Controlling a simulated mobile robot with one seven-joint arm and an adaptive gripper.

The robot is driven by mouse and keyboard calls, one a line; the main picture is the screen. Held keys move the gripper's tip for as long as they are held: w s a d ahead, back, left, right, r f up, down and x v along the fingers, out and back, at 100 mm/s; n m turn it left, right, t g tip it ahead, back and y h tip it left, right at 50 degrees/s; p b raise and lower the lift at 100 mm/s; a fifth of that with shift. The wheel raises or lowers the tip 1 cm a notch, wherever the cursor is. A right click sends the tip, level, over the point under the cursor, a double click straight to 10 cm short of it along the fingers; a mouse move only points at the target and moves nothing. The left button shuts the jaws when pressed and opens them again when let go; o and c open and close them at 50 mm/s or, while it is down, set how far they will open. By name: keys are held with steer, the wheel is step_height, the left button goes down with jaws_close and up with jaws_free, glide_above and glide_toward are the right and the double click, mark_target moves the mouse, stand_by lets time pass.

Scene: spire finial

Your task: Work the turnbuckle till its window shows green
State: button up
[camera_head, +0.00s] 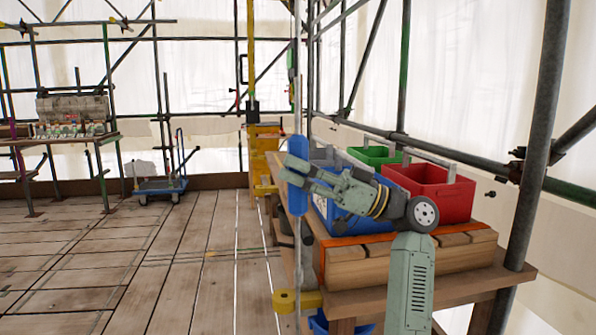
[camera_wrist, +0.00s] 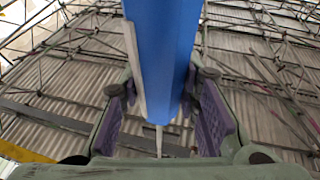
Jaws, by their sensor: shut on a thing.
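The turnbuckle (camera_head: 298,190) has a long blue body on a thin upright rod, in the middle of the head view. My gripper (camera_head: 296,172) reaches it from the right and is shut on the blue body. In the wrist view the turnbuckle (camera_wrist: 172,50) stands between the two purple-padded fingers of my gripper (camera_wrist: 165,115), with a pale strip along its left side. Below it a thin rod (camera_wrist: 159,140) shows. I cannot make out a window or its colour in either view.
A yellow fitting (camera_head: 297,301) is at the rod's lower part. A wooden bench (camera_head: 450,290) at right carries a red bin (camera_head: 445,195), a green bin (camera_head: 372,157) and a blue bin (camera_head: 335,215). A scaffold pole (camera_head: 537,140) stands right.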

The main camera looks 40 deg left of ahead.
steer(key=n+g+h+p, duration=0.1)
steer(key=g+h, duration=0.1)
steer(key=g, duration=0.1)
steer(key=shift+r+n+h, duration=0.1)
steer(key=shift+n+h, duration=0.2)
steer(key=shift+n, duration=0.1)
steer(key=shift+n+g+h, duration=0.4)
steer(key=shift+n+h, duration=0.1)
steer(key=shift+h, duration=0.2)
steer(key=shift+f+h, duration=0.2)
steer(key=shift+h, duration=0.1)
steer(key=o, duration=1.2)
steer(key=shift+g, duration=0.3)
steer(key=v, duration=1.2)
steer(key=shift+s, duration=0.1)
